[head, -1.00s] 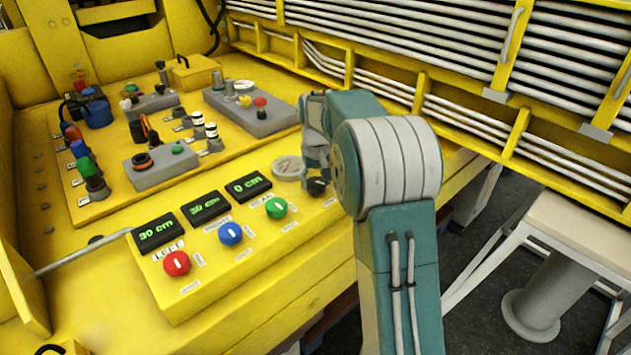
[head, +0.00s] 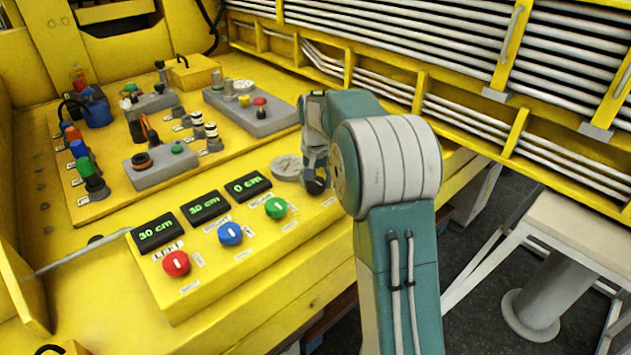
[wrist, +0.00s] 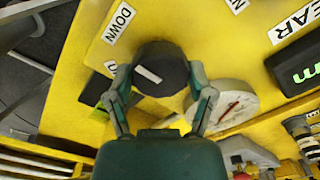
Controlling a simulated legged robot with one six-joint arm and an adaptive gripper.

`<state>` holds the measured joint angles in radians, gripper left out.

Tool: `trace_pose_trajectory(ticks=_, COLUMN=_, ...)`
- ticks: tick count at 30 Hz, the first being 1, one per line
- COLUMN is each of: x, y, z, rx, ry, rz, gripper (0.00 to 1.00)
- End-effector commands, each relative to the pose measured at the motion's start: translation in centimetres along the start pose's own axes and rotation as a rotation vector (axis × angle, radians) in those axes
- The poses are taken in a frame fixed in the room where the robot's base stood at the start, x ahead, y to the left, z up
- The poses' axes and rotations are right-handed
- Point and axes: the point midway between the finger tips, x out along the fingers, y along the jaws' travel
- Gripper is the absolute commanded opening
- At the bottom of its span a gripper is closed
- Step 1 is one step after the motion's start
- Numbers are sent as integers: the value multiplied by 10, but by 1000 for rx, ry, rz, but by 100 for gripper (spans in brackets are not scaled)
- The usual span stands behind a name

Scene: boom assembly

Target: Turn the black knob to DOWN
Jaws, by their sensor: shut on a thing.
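The black knob (wrist: 160,70) sits between the fingers of my gripper (wrist: 160,88) in the wrist view, and the gripper is shut on it. A short white pointer mark on the knob's face slants from upper left to lower right in that view. The DOWN label (wrist: 118,23) lies to the knob's upper left. Another label (wrist: 121,68) beside the left finger is partly hidden. In the head view my gripper (head: 315,178) reaches down at the right end of the yellow control box, and the dark knob (head: 316,187) shows only in part beneath it.
A round gauge (head: 287,167) lies close beside the gripper. Red (head: 176,264), blue (head: 230,234) and green (head: 277,207) knobs line the box, below displays reading 30, 30 and 0 cm. Several other controls stand on the panel behind.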

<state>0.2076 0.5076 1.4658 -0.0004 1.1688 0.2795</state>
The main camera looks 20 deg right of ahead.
Motion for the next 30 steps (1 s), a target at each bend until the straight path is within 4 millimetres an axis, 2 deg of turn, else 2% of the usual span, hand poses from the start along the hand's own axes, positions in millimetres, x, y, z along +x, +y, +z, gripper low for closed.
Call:
trace_pose_trajectory(ticks=5, x=4, y=0, z=2, rx=1, ry=-9, rz=1, gripper=22)
trace_pose_trajectory(ticks=6, x=3, y=0, z=2, rx=1, ry=-9, rz=1, gripper=74)
trace_pose_trajectory(ticks=8, x=3, y=0, z=2, rx=0, ry=-8, rz=1, gripper=100)
trace_pose_trajectory(ticks=23, x=-4, y=0, z=0, rx=-1, ry=1, rz=-1, gripper=100)
trace_pose_trajectory(ticks=26, x=-17, y=0, z=0, rx=-1, ry=4, rz=-2, gripper=100)
trace_pose_trajectory(ticks=30, x=-46, y=-1, z=-1, rx=-1, ry=4, rz=-2, gripper=100)
